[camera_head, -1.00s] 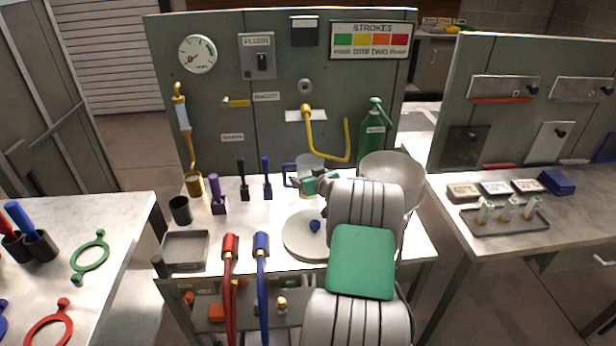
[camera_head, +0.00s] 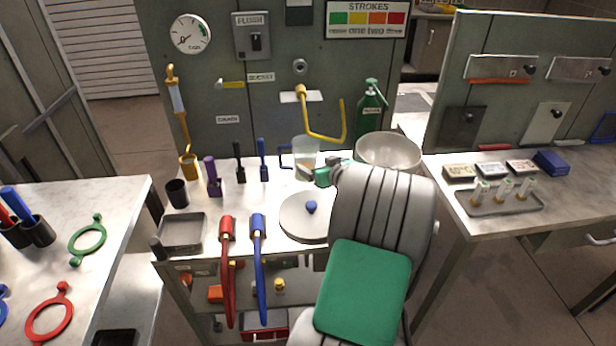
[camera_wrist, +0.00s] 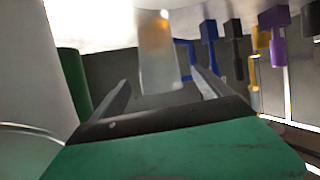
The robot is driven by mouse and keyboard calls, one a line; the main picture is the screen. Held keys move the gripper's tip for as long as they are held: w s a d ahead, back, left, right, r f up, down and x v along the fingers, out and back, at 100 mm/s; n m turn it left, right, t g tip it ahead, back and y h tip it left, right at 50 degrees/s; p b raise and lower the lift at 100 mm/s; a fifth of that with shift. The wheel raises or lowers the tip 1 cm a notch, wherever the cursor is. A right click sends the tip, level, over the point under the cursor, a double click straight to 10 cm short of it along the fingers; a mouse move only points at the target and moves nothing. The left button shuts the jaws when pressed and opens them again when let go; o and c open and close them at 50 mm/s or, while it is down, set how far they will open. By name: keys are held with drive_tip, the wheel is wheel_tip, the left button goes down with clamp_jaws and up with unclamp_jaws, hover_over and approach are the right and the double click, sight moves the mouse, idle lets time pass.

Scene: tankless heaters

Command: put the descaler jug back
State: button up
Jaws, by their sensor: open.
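A clear jug (camera_head: 305,151) with a blue handle stands upright on the bench top, near the back panel; I take it to be the descaler jug. In the wrist view the jug (camera_wrist: 157,60) lies ahead of and partly between my fingers, with an amber tint inside. Its blue handle (camera_wrist: 186,52) is to the right there. My gripper (camera_head: 308,172) is open beside the jug, at its lower right in the head view. In the wrist view both fingers of my gripper (camera_wrist: 160,92) are spread, with gaps to the jug. My forearm hides part of the bench.
A grey bowl (camera_head: 388,150) and a green bottle (camera_head: 371,108) stand right of the jug. A yellow pipe (camera_head: 322,135) hangs close above it. A round white plate (camera_head: 298,226) with a blue knob is in front. Brushes and a grey tray (camera_head: 183,231) are at left.

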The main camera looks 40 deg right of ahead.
drive_tip(key=a+n+g+y, duration=0.1)
drive_tip(key=a, duration=0.7)
drive_tip(key=a+n+g+y, duration=0.1)
drive_tip(key=a+g, duration=0.1)
drive_tip(key=a, duration=0.6)
drive_tip(key=a+n+g+y, duration=0.1)
drive_tip(key=a+g+y, duration=0.1)
drive_tip(key=a, duration=0.7)
drive_tip(key=shift+f, duration=0.15)
drive_tip(key=s+a+g, duration=0.3)
drive_tip(key=s+a, duration=0.3)
drive_tip(key=s, duration=0.3)
drive_tip(key=s+a+f+g, duration=0.1)
drive_tip(key=s+a+g, duration=0.1)
drive_tip(key=s+a, duration=0.5)
drive_tip(key=shift+s+a+g, duration=0.3)
drive_tip(key=shift+s+g, duration=0.1)
drive_tip(key=shift+s, duration=0.7)
